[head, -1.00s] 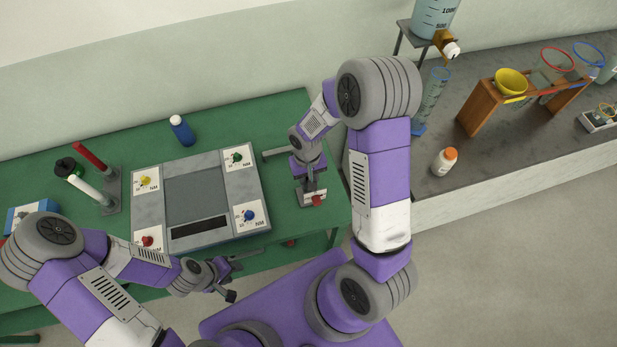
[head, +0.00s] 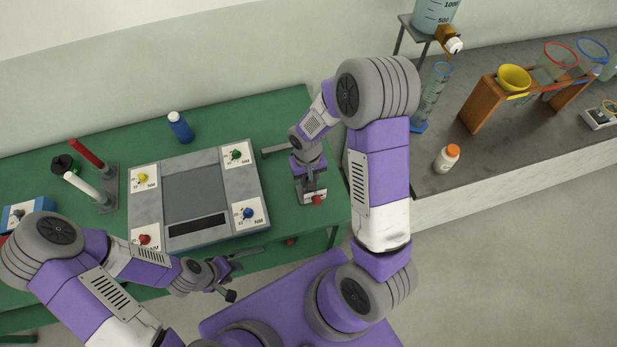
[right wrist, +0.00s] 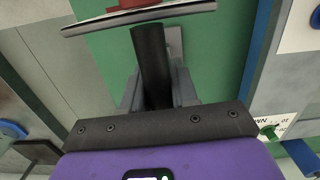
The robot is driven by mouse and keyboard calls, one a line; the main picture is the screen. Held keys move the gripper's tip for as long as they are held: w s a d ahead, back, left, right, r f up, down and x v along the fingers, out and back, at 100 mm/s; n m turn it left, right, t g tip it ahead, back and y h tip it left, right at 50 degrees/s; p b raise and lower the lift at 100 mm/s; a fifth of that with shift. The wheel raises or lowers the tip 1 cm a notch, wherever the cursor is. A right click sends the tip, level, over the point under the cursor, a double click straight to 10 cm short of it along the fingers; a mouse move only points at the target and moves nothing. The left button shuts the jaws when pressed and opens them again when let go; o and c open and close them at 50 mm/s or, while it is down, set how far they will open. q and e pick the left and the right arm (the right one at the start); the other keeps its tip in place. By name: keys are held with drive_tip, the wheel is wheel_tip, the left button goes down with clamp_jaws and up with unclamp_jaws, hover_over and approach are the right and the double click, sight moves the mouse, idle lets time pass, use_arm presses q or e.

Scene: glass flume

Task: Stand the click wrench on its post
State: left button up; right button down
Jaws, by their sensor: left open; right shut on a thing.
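My right gripper (head: 309,176) is over the right end of the green table, pointing down. In the right wrist view its fingers (right wrist: 157,88) are shut on a dark cylindrical handle (right wrist: 151,55), which I take for the click wrench. Whether plate and handle are joined, I cannot tell. A grey rack (head: 108,190) at the left carries a red upright (head: 88,154) and a white one (head: 82,186). My left gripper (head: 234,279) is open and empty before the table's front edge.
A grey panel (head: 195,190) with coloured knobs fills the table's middle. A blue bottle (head: 181,129) stands behind it; a black object (head: 66,163) and a blue box (head: 30,212) are left. The right bench (head: 480,150) holds a wooden stand (head: 479,106) and a white bottle (head: 446,160).

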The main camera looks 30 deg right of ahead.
drive_tip(key=shift+f, duration=0.1)
drive_tip(key=c, duration=0.8)
unclamp_jaws()
drive_tip(key=r, duration=0.7)
drive_tip(key=shift+w+r+p, duration=0.25)
drive_tip(key=shift+r+p, duration=0.05)
drive_tip(key=shift+r, duration=0.05)
